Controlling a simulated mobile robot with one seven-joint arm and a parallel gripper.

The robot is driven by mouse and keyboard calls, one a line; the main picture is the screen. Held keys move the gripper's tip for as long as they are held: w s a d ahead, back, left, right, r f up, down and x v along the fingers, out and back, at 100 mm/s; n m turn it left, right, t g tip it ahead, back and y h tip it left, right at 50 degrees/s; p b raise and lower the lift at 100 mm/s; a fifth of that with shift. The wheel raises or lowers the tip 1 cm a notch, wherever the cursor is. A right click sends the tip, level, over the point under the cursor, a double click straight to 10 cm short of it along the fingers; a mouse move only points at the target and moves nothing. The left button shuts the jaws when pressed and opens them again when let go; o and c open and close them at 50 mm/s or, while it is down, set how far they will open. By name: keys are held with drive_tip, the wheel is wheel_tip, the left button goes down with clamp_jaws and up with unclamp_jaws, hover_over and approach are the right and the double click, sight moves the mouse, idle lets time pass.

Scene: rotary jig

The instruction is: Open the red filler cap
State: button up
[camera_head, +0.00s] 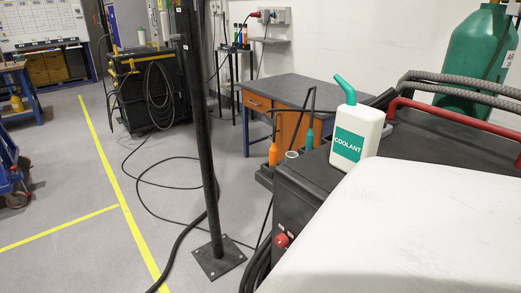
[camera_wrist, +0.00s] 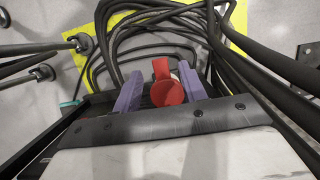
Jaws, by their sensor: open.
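The red filler cap (camera_wrist: 167,93) shows in the wrist view as a round red part with a raised red tab at its far side. My gripper (camera_wrist: 161,70) is open, with one purple finger on each side of the cap. A gap shows between the cap and the left finger. The right finger is close to the cap, and I cannot tell whether they touch. In the head view a red round part (camera_head: 283,240) sits low on the side of a dark machine; I cannot tell whether it is the same cap. My gripper does not show clearly there.
Black hoses (camera_wrist: 240,50) run close around the gripper over a yellow floor patch (camera_wrist: 236,18). A white coolant bottle (camera_head: 359,135) with a green spout stands on the dark machine top (camera_head: 420,150). A black post (camera_head: 203,130) stands left of it. Cables lie on the floor.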

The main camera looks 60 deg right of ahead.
drive_tip(key=v, duration=0.7)
drive_tip(key=shift+r, duration=0.2)
drive_tip(key=shift+d, duration=0.1)
